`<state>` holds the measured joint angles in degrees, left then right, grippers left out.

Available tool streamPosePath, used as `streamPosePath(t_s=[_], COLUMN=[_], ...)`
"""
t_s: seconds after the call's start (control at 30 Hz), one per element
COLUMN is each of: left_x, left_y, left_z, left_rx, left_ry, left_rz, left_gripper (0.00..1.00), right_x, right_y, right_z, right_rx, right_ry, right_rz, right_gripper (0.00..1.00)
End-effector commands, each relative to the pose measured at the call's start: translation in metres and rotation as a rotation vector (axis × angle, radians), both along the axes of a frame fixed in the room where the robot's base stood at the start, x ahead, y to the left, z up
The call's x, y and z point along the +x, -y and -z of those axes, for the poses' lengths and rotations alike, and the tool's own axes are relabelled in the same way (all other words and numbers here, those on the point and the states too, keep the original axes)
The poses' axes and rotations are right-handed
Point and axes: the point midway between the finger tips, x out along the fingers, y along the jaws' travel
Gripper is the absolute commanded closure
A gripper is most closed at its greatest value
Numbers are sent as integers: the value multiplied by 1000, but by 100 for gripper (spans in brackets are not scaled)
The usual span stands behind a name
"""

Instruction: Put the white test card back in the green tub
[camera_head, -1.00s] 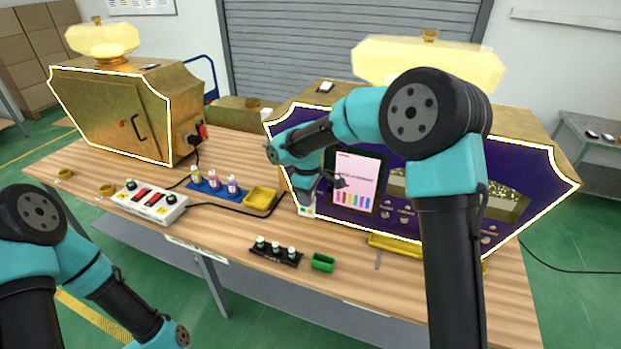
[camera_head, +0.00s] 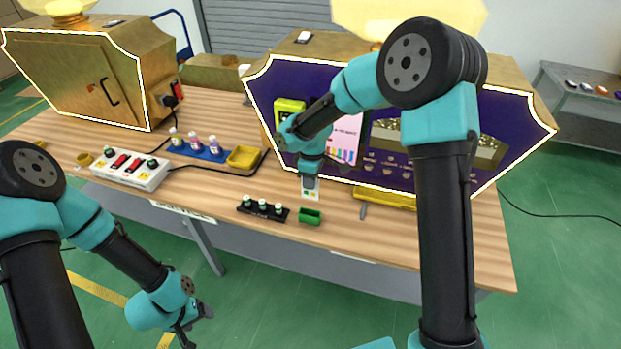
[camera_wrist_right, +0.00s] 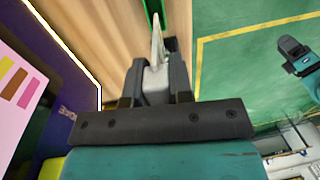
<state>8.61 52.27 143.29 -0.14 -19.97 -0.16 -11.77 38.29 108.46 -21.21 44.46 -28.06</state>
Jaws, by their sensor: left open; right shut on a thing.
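The white test card (camera_head: 310,193) is in my right gripper (camera_head: 310,180), pointing down. In the head view it shows just behind the green tub (camera_head: 309,216), which stands near the table's front edge. In the right wrist view the card (camera_wrist_right: 157,45) stands out edge-on between the fingers of my right gripper (camera_wrist_right: 157,75). A green edge, seemingly the tub (camera_wrist_right: 153,12), shows beyond the card's tip. Whether the card is over the tub's mouth I cannot tell. My left gripper (camera_head: 195,318) is open and empty in front of the table, far from the tub.
A black rack (camera_head: 263,208) with small bottles stands left of the tub. A blue tray (camera_head: 198,149) of bottles, a yellow tray (camera_head: 244,157) and a switch box (camera_head: 131,170) are further left. The purple-fronted machine (camera_head: 270,85) stands behind.

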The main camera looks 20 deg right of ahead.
Motion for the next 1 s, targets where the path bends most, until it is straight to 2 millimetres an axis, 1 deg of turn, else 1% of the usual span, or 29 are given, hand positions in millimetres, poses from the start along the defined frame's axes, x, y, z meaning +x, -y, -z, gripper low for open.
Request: streamPosePath(t_s=[0.6, 0.8, 1.0], left_x=[0, 0, 0], left_y=[0, 0, 0], left_z=[0, 0, 0], left_rx=[0, 0, 0], left_ry=[0, 0, 0], left_rz=[0, 0, 0], left_gripper=[34, 34, 34], right_x=[0, 0, 0], right_y=[0, 0, 0], right_z=[44, 50, 50], right_rx=[0, 1, 1], right_ry=[-1, -1, -1], right_rz=[1, 0, 0], right_gripper=[100, 100, 100])
